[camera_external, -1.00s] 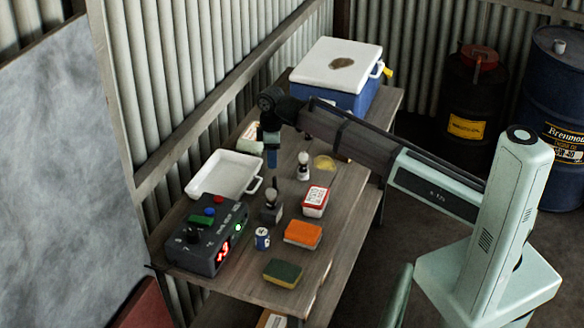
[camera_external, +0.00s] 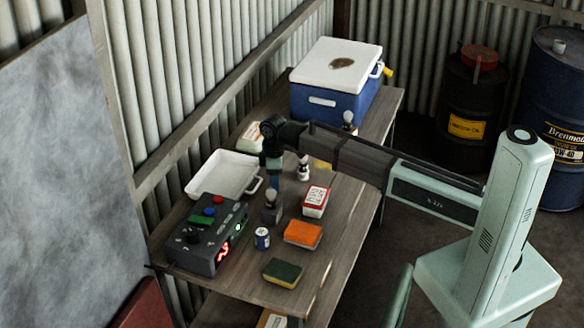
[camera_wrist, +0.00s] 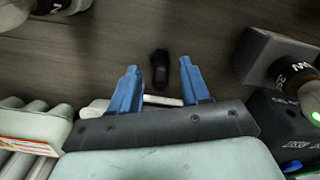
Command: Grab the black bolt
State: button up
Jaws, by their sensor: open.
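The black bolt (camera_wrist: 160,68) lies on the dark wooden table in the wrist view, short and dark. It sits in the gap between the two blue fingertips as seen from above, not gripped. My gripper (camera_wrist: 159,80) is open and empty, one finger on each side of the bolt in the picture. I cannot tell exactly how high the fingertips are above the table. In the external view my gripper (camera_external: 273,180) points down over the table beside the white tray, and I cannot make out the bolt there.
A dark block with a bulb (camera_external: 270,206) stands close by, also at the right of the wrist view (camera_wrist: 262,58). A control box (camera_external: 208,236), white tray (camera_external: 222,172), red-and-white box (camera_external: 315,201), orange sponge (camera_external: 303,234) and small can (camera_external: 262,239) surround it. A blue cooler (camera_external: 335,85) stands at the back.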

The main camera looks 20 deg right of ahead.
jog(key=shift+f, duration=0.75)
jog(key=shift+c, duration=0.4)
grip_shut()
